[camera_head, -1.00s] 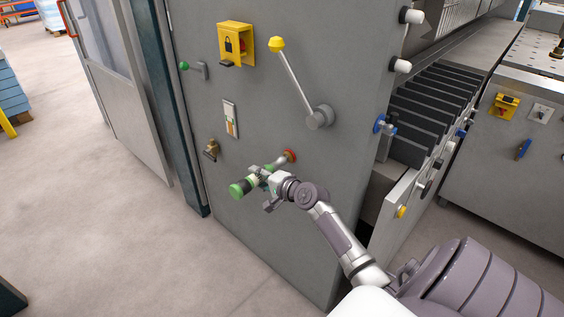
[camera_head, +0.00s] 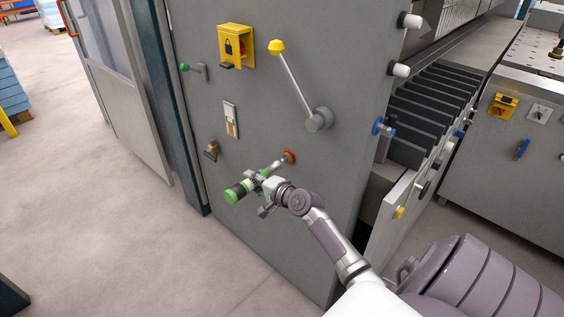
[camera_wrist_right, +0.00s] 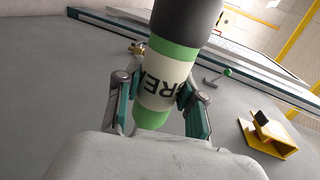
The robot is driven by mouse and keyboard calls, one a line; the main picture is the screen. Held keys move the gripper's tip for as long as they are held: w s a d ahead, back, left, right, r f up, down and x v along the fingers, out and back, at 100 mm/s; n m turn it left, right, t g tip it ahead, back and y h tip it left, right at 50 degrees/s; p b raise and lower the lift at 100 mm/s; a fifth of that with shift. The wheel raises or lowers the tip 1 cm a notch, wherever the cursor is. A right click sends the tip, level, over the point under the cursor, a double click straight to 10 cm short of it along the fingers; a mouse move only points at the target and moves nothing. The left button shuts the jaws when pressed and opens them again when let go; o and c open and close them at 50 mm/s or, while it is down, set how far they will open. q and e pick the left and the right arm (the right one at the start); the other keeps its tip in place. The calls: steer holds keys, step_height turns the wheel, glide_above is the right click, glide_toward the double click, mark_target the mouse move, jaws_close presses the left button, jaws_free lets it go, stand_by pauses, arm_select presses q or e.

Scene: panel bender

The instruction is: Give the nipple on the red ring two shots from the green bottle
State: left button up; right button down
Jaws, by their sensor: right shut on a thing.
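My right gripper (camera_head: 258,182) is shut on the green bottle (camera_head: 233,196), with its fingers on either side of the bottle's pale labelled band. In the right wrist view the bottle (camera_wrist_right: 175,52) has green bands, a dark section and a label with partly visible dark letters. Its thin silver nozzle points up and right at the red ring (camera_head: 290,156) on the grey panel. The nozzle tip is at or very near the ring; I cannot tell if it touches. The nipple inside the ring is too small to make out. My left gripper is not in view.
The grey machine panel (camera_head: 265,235) carries a yellow lock box (camera_head: 235,46), a lever with a yellow knob (camera_head: 276,46), a brass fitting (camera_head: 211,150) and a small green-knobbed handle (camera_head: 185,67). A blue knob (camera_head: 383,127) sticks out at the panel's right edge. The floor at left is clear.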

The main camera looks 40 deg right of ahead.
mark_target(237, 198)
steer(key=shift+r, duration=0.1)
steer(key=a+p, duration=0.2)
steer(key=shift+a+r, duration=0.15)
steer(key=shift+a, duration=0.2)
steer(key=shift+s+a+p, duration=0.15)
steer(key=shift+a+p, duration=0.65)
steer(key=shift+a, duration=0.45)
steer(key=shift+s+a+p, duration=0.1)
steer(key=shift+a+p, duration=0.5)
steer(key=shift+a, duration=0.8)
steer(key=shift+f, duration=0.2)
